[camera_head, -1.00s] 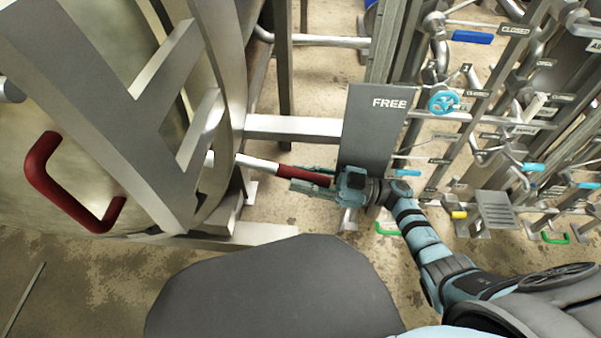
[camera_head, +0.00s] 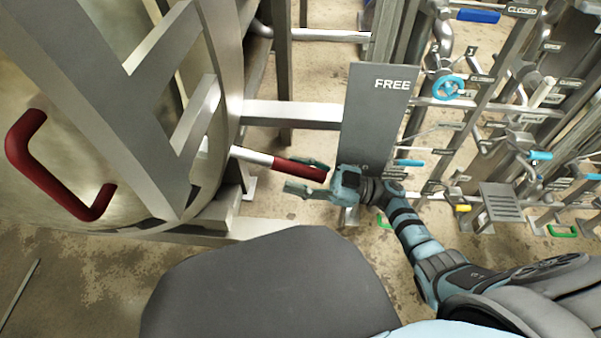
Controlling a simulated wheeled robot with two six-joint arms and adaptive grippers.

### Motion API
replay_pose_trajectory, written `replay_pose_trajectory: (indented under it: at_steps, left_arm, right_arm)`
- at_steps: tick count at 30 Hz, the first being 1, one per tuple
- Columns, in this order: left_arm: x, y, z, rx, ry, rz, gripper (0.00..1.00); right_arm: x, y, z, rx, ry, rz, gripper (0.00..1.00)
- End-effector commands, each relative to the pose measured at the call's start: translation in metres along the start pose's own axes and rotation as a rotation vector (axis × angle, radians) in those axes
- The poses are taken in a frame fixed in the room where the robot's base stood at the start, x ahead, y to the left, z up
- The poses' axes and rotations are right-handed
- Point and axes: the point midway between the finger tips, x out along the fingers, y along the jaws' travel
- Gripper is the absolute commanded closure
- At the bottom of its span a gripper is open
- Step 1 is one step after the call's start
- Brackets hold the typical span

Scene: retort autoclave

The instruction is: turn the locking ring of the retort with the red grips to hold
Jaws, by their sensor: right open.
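The retort's round end (camera_head: 60,180) fills the left, with grey frame beams in front of it. A red-gripped bar (camera_head: 298,169) with a pale shank sticks out to the right from the ring's edge. A second red grip (camera_head: 50,172), a bent loop, is on the retort's face at far left. My right gripper (camera_head: 297,175) is open beside the straight red grip's outer end. One finger shows at its upper edge and the other lies below it, apart from it. I cannot tell whether the upper finger touches it. My left gripper is not in view.
A grey plate marked FREE (camera_head: 378,110) stands just behind my right gripper. Pipes, labelled valves and a blue handwheel (camera_head: 448,87) crowd the right side. A horizontal grey beam (camera_head: 290,115) runs above the red bar. Floor shows below the bar.

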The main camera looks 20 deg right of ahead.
Motion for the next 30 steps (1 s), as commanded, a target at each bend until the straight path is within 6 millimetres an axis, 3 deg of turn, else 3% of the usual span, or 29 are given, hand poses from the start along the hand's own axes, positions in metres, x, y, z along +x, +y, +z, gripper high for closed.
replay_pose_trajectory:
  at_steps: [5, 12, 16, 20, 30]
  left_arm:
    - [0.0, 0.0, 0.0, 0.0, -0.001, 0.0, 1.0]
    - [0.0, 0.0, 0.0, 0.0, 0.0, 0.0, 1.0]
    - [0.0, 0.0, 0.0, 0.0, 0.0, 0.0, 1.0]
    - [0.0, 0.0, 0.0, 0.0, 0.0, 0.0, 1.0]
    - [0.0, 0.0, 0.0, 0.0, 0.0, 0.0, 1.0]
  right_arm:
    - [-0.019, 0.0, 0.001, 0.001, -0.003, 0.001, 0.55]
    - [-0.084, 0.001, 0.001, 0.002, -0.005, 0.002, 0.55]
    - [-0.11, 0.001, 0.001, 0.002, -0.003, 0.001, 0.55]
    - [-0.12, 0.0, 0.0, 0.001, -0.001, -0.001, 0.55]
    - [-0.12, -0.001, 0.0, 0.001, 0.0, -0.001, 0.55]
